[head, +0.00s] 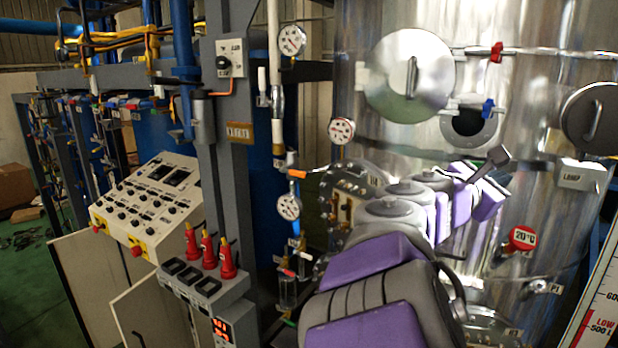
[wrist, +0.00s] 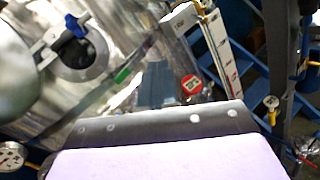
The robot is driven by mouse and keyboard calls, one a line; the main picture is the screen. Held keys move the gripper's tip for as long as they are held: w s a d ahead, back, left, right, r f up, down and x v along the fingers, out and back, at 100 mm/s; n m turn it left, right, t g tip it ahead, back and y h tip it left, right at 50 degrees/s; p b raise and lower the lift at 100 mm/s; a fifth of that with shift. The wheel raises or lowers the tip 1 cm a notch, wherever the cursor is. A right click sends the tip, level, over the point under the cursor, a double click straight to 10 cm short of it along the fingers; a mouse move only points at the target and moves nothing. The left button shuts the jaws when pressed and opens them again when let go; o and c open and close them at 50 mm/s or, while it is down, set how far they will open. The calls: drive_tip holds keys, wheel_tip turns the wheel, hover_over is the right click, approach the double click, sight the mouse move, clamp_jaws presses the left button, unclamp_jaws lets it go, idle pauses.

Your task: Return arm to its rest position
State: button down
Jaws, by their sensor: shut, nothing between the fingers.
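My arm, grey with purple covers, rises from the bottom middle of the head view and reaches up and right in front of the large shiny metal tank (head: 400,130). My gripper (head: 496,160) is at the far end of the arm, small in this view, in front of the tank wall below the round port with the blue handle (head: 470,125). It looks shut and I see nothing held in it. In the wrist view a broad pale purple cover of my arm fills the bottom and hides what lies behind it.
A control panel (head: 150,205) with knobs stands at the left. Red-topped items (head: 208,252) stand beside the grey column (head: 232,150). Pressure gauges (head: 289,207) line the pipe left of the tank. A red 20 °C tag (head: 522,239) and a level scale (head: 600,300) are at the right.

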drive_tip(key=s+a+f+m+g+y+b, duration=0.1)
drive_tip(key=s+f+m+g+y+b, duration=0.2)
drive_tip(key=s+f, duration=0.5)
drive_tip(key=s+a+f+m+g+y+b, duration=0.15)
drive_tip(key=s+f+m+b, duration=0.35)
drive_tip(key=f, duration=0.8)
drive_tip(key=s+a+f+m+g+y, duration=0.1)
drive_tip(key=s+f+m+g+y, duration=0.15)
drive_tip(key=s+f+m, duration=0.55)
drive_tip(key=s+a+f+m+g+y+b, duration=0.1)
drive_tip(key=s+a+f+y+b, duration=0.2)
drive_tip(key=s+a+f, duration=0.4)
drive_tip(key=s+a+f+m+g+y+b, duration=0.2)
drive_tip(key=s+a+f+y+b, duration=0.2)
drive_tip(key=a+f, duration=0.7)
drive_tip(key=s+f+y, duration=0.2)
drive_tip(key=s+f, duration=0.1)
drive_tip(key=shift+s+a+f, duration=0.35)
drive_tip(key=shift+a+f, duration=0.05)
